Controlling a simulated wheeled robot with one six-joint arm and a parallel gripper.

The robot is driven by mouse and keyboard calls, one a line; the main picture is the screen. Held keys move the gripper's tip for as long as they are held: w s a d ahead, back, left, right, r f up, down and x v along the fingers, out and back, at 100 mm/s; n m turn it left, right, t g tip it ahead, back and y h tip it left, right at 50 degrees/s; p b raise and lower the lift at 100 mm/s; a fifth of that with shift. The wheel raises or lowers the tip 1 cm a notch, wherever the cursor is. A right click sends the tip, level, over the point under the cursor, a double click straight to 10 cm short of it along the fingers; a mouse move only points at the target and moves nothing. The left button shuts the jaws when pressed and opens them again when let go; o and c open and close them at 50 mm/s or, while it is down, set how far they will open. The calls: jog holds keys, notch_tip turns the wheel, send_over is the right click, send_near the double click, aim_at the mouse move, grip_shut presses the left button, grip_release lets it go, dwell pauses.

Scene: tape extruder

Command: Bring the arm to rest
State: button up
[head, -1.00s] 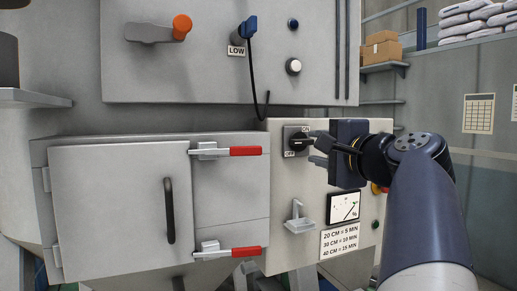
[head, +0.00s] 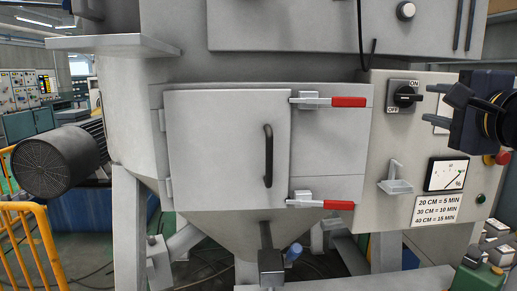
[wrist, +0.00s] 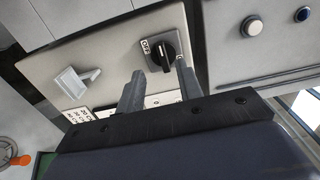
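My gripper (head: 450,94) is at the right of the head view, in front of the grey control panel (head: 390,145). In the wrist view my gripper (wrist: 159,70) has its two fingers apart with nothing between them. The black rotary switch (head: 404,97), marked ON and OFF, is just left of the gripper in the head view. The switch also shows beyond the fingertips in the wrist view (wrist: 163,50), apart from them as far as I can tell. Its handle lies roughly level in the head view.
A closed hatch door (head: 225,150) with a black handle and two red-handled latches (head: 347,102) is left of the panel. A gauge (head: 446,175) and small tray (head: 396,184) are below the switch. A motor (head: 58,160) and yellow railing (head: 35,245) stand at the left.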

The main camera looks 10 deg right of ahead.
aim_at(404, 98)
jog(key=w, duration=0.3)
jog(key=w+p, duration=0.1)
jog(key=w, duration=0.5)
jog(key=shift+w+d, duration=0.2)
jog(key=shift+d, duration=0.05)
jog(key=shift+s, duration=0.15)
